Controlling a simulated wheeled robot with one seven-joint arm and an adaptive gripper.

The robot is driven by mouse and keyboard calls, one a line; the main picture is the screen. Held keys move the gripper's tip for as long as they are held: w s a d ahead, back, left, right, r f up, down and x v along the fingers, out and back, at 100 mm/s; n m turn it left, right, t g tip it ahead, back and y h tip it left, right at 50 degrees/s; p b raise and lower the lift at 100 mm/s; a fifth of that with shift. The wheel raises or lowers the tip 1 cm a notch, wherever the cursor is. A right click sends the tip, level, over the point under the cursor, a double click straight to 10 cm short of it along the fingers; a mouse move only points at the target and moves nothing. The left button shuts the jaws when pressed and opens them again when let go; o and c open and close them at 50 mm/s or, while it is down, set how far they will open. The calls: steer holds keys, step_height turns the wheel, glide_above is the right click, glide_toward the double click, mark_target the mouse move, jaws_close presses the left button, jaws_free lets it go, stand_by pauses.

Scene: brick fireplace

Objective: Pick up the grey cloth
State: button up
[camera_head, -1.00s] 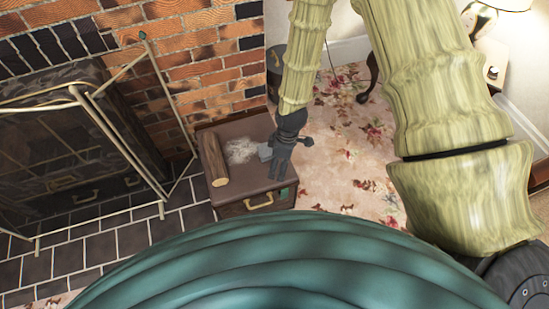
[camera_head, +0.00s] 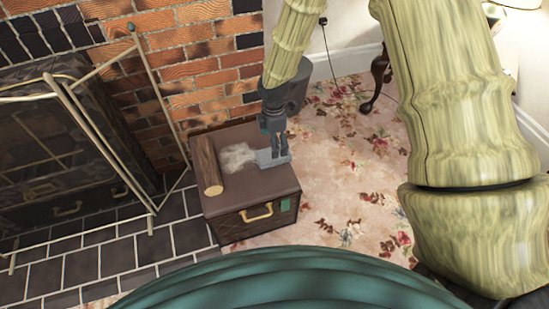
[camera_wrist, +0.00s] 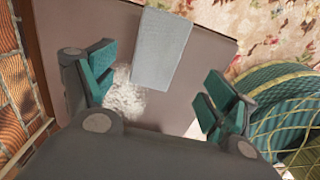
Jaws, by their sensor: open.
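The grey cloth (camera_head: 266,160) is a flat, light grey rectangle on the brown top of a chest (camera_head: 245,190), near its right edge. In the wrist view the cloth (camera_wrist: 162,48) lies ahead of my gripper (camera_wrist: 160,88), centred between the finger lines but beyond the tips. My gripper (camera_head: 279,153) points down over the chest's right side and partly hides the cloth in the head view. Its teal-padded fingers are wide apart with nothing between them. I cannot tell the exact height of the fingertips above the cloth.
A white fluffy patch (camera_head: 237,157) lies on the chest left of the cloth, and a wooden log (camera_head: 206,165) lies along its left side. A fireplace screen (camera_head: 100,140) and brick wall (camera_head: 215,70) stand left and behind. Flowered carpet (camera_head: 350,180) is open to the right.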

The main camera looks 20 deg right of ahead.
steer(key=shift+w+f+b, duration=0.15)
steer(key=shift+f+b, duration=0.75)
steer(key=shift+f, duration=1.05)
steer(key=shift+w+f+b, duration=0.15)
steer(key=shift+f+b, duration=0.7)
steer(key=shift+f, duration=1.1)
steer(key=c, duration=1.2)
steer(key=shift+r, duration=0.15)
step_height(320, 180, up, 10)
steer(key=p, duration=0.4)
